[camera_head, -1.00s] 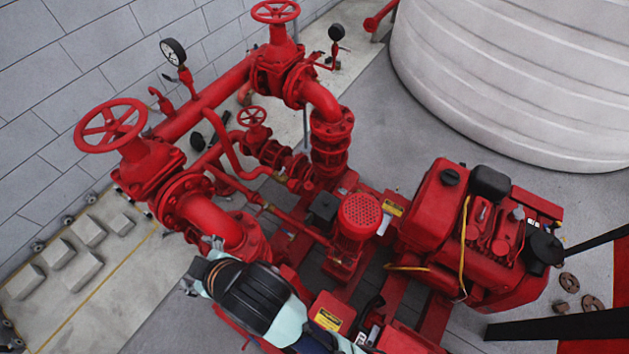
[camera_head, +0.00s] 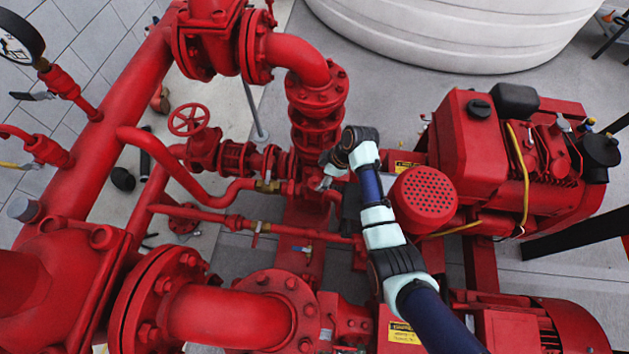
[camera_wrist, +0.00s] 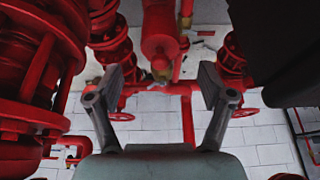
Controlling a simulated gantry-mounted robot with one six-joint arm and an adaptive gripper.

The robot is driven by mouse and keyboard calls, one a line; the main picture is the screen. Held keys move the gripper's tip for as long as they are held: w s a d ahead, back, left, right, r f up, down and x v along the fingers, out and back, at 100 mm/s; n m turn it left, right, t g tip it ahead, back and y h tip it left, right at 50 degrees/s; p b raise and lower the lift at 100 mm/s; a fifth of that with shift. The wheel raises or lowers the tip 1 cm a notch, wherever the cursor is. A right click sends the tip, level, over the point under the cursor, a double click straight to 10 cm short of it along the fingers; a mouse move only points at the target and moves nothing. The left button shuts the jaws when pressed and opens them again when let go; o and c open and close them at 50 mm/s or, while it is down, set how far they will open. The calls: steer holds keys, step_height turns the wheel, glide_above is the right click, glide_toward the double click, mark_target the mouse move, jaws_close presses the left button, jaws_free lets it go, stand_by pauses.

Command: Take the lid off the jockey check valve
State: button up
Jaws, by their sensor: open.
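The small jockey line with its flanged red fittings (camera_head: 240,158) runs from a small handwheel valve (camera_head: 188,120) toward the vertical pipe stack in the head view. I cannot tell for sure which fitting is the jockey check valve, and no separate lid can be made out. My gripper (camera_head: 323,182) is at the right end of this line, in front of the stack's lower part. In the wrist view my gripper (camera_wrist: 158,105) is open with nothing between its fingers. A red cylindrical fitting with a brass end (camera_wrist: 160,45) is beyond and between the fingertips.
The red motor with a perforated cap (camera_head: 425,198) stands close right of my arm. The thick vertical pipe stack (camera_head: 316,100) rises behind my gripper. Large flanged pipes (camera_head: 230,318) fill the lower left. A red engine (camera_head: 490,170) and white tank (camera_head: 460,30) lie farther right and back.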

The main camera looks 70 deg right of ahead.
mark_target(317, 183)
steer(key=shift+w+f, duration=0.15)
steer(key=shift+f, duration=0.25)
steer(key=x, duration=0.1)
steer(key=b+x, duration=0.1)
steer(key=x, duration=0.1)
steer(key=b+x, duration=0.1)
steer(key=shift+s+f, duration=0.2)
steer(key=shift+f, duration=0.25)
steer(key=shift+w+f, duration=0.2)
steer(key=c, duration=1.3)
steer(key=shift+o, duration=0.2)
steer(key=shift+r, duration=0.1)
